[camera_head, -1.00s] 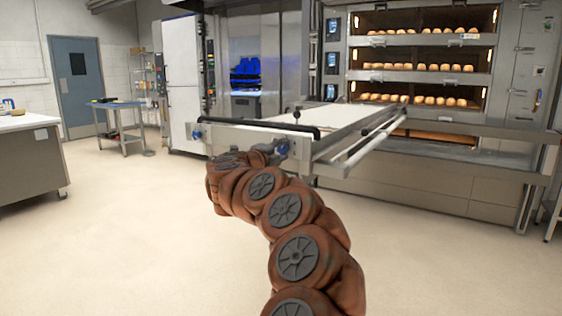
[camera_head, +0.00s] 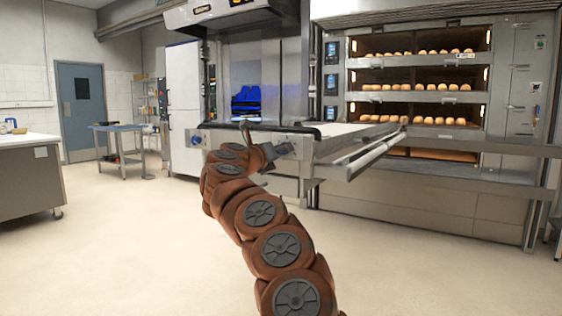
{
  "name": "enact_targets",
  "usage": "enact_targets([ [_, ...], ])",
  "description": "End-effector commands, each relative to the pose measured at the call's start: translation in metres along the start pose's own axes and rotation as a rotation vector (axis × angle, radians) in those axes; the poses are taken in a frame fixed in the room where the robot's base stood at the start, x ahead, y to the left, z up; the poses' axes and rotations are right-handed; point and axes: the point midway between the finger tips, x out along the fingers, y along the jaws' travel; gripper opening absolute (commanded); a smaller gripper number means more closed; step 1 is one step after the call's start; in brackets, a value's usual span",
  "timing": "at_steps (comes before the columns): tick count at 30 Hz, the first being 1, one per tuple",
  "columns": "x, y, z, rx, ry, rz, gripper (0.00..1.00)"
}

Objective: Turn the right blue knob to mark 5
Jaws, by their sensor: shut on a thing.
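The conveyor loader (camera_head: 240,134) stands in the middle with a metal front panel. A left blue knob (camera_head: 195,139) sits at the left end of this panel, clear of my arm. My gripper (camera_head: 282,149) is at the right part of the panel and is shut on the right blue knob, which is mostly hidden by the gripper. The marks around the knob and its pointer are too small or covered to read.
Deck ovens (camera_head: 420,75) with several rows of bread rolls stand behind on the right. A metal rail (camera_head: 378,154) juts out right of my gripper. A table (camera_head: 120,130) and a counter (camera_head: 25,139) are at the left. The floor in front is clear.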

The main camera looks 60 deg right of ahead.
Motion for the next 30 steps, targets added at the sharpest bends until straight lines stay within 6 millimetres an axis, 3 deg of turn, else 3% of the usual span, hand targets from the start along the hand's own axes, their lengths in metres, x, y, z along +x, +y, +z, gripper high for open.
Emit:
enact_targets([
  [15, 0.0, 0.0037, -0.0027, 0.482, 0.003, -0.002, 0.04],
  [30, -0.0003, 0.0036, 0.0003, 0.715, 0.001, -0.002, 0.04],
])
